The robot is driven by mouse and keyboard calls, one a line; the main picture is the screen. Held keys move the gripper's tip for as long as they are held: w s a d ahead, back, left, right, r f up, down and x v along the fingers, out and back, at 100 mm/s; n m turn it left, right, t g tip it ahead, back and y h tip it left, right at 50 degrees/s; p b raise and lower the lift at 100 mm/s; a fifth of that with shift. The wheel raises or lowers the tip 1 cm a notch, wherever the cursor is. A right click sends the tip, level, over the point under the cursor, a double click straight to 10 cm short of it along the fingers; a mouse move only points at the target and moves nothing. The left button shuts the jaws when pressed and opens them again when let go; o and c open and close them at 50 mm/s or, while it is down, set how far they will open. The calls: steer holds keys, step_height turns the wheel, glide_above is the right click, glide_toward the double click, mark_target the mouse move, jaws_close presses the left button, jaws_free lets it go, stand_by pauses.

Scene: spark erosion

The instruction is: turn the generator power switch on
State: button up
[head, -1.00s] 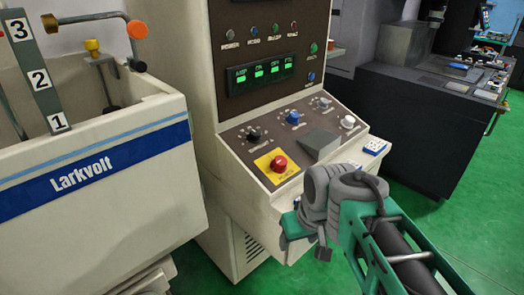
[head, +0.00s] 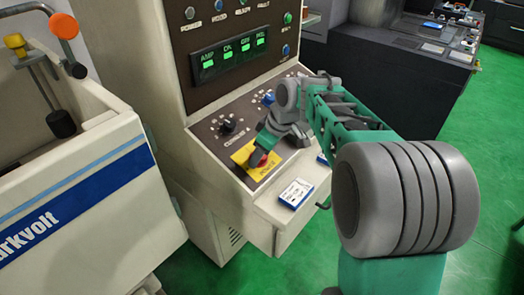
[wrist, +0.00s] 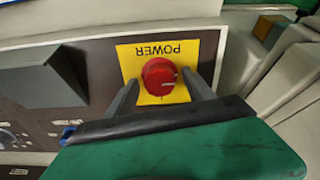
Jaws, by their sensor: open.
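The power switch is a red round knob (wrist: 159,76) on a yellow plate (wrist: 190,51) marked POWER, on the generator's sloped panel. A white line shows on the knob's face, pointing to the right in the wrist view. My gripper (wrist: 162,88) is open, with one finger on each side of the knob. I cannot tell whether the fingers touch it. In the head view my gripper (head: 257,158) is over the yellow plate (head: 240,155) and hides most of the red knob (head: 262,160).
A black knob (head: 228,125) is left of my gripper on the same panel. A grey wedge-shaped block (wrist: 48,78) rises from the panel nearby. Green lit displays (head: 228,52) are above. A white-and-blue box (head: 295,193) lies on the ledge. The Larkvolt tank (head: 75,200) stands at left.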

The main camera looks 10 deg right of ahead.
steer(key=shift+f, duration=0.1)
steer(key=shift+c, duration=0.3)
jaws_close()
steer(key=shift+m, duration=0.3)
steer(key=m+p, duration=0.1)
steer(key=m, duration=0.3)
steer(key=m+p, duration=0.1)
steer(key=m, duration=0.1)
steer(key=m+p, duration=0.1)
steer(key=m, duration=0.1)
steer(key=shift+r+m+h, duration=0.2)
steer(key=shift+m+h, duration=0.1)
steer(key=shift+m, duration=0.1)
steer(key=m+p, duration=0.1)
steer(key=m, duration=0.3)
steer(key=shift+m, duration=0.3)
steer(key=shift+m+p, duration=0.9)
steer(key=shift+m, duration=1.1)
